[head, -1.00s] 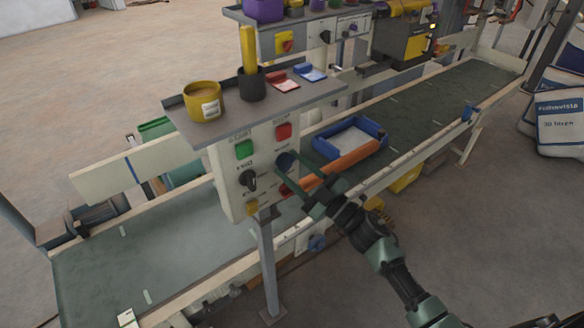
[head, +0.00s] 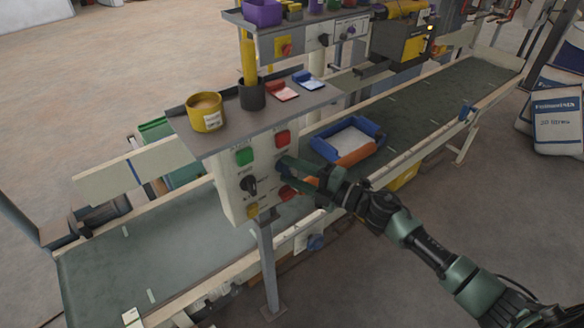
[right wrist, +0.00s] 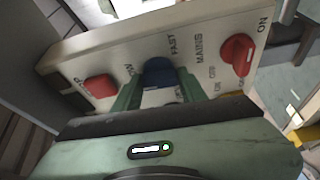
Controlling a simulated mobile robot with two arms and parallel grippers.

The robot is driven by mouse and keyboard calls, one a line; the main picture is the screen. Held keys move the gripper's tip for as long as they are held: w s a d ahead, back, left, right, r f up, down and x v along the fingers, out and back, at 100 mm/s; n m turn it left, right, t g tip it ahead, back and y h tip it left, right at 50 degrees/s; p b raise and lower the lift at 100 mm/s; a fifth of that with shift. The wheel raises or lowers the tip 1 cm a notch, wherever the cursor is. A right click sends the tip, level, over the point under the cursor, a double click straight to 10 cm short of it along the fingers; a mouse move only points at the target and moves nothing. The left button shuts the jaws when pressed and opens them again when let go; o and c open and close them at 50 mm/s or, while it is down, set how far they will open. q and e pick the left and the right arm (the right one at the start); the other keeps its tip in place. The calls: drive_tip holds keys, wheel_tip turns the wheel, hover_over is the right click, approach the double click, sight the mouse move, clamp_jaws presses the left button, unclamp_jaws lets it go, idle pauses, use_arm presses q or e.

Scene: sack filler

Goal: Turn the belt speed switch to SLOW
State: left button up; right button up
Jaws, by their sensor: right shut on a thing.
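The control box (head: 228,188) stands on a post beside the conveyor. Its blue switch knob (head: 284,162) sits below a red button (head: 282,138). My right gripper (head: 290,165) is shut on this knob. In the right wrist view the blue knob (right wrist: 158,72) shows between the two green fingers, with the word FAST to its right and a partly hidden label ending in "OW" to its left. Which way the knob points I cannot tell. My left gripper is not in view.
The box also carries a green button (head: 244,156), a black switch (head: 249,184), a yellow knob (head: 252,210) and a red mains switch (right wrist: 238,53). A shelf (head: 225,128) with a yellow tub juts out above. A blue tray (head: 377,132) is on the belt behind.

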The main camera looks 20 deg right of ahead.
drive_tip(key=shift+f+n+g, duration=0.15)
drive_tip(key=shift+n+g, duration=0.15)
drive_tip(key=shift+n, duration=0.3)
drive_tip(key=o, duration=1.4)
drive_tip(key=shift+b+v, duration=1.1)
drive_tip(key=shift+v, duration=2.85)
drive_tip(key=shift+s+a, duration=0.1)
